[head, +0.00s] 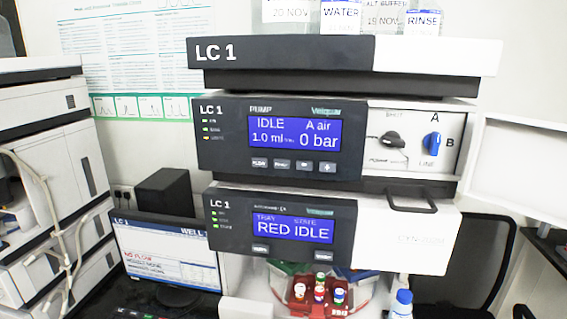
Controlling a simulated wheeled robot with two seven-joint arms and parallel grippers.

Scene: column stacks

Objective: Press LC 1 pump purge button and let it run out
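The LC 1 pump module (215,150) is in the middle of the head view, under the LC 1 top tray (290,55). Its blue screen (293,133) reads IDLE, A air, 1.0 ml and 0 bar. A row of small grey buttons sits under the screen; the second from the left (281,164) may read PURGE, but the print is too small to be sure. To the right of the screen, a panel holds a black knob (388,141) and a blue valve knob (431,143) marked A, B and LINE. Neither gripper shows.
Below is the autosampler module (225,240), its screen reading RED IDLE, above a red vial rack (312,296). A monitor (165,250) shows NO FLOW at lower left. Bottles labelled WATER (340,17) and RINSE (423,22) stand on top. An open white door (515,180) juts out right.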

